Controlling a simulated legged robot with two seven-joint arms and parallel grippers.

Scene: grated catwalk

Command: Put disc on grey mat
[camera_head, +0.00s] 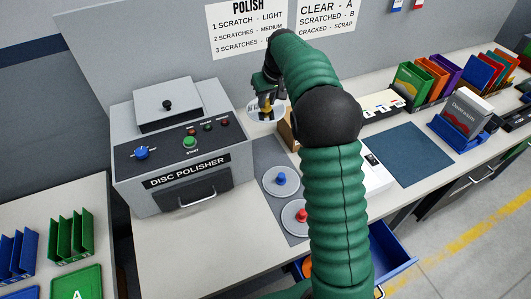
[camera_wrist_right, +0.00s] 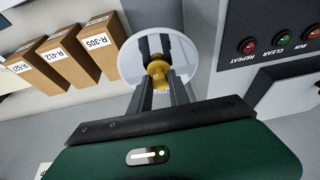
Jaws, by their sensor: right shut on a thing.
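The grey mat (camera_head: 267,154) lies on the bench to the right of the polisher. A disc with a blue knob (camera_head: 281,180) and a disc with a red knob (camera_head: 302,217) sit on it. My right arm hides part of the mat. My left gripper does not show.
The disc polisher (camera_head: 190,160) stands left of the mat. Brown labelled boxes (camera_wrist_right: 75,55) stand near the held disc, partly hidden by my arm in the head view. A dark blue mat (camera_head: 410,154) lies right. An open blue drawer (camera_head: 390,248) juts out below the bench.

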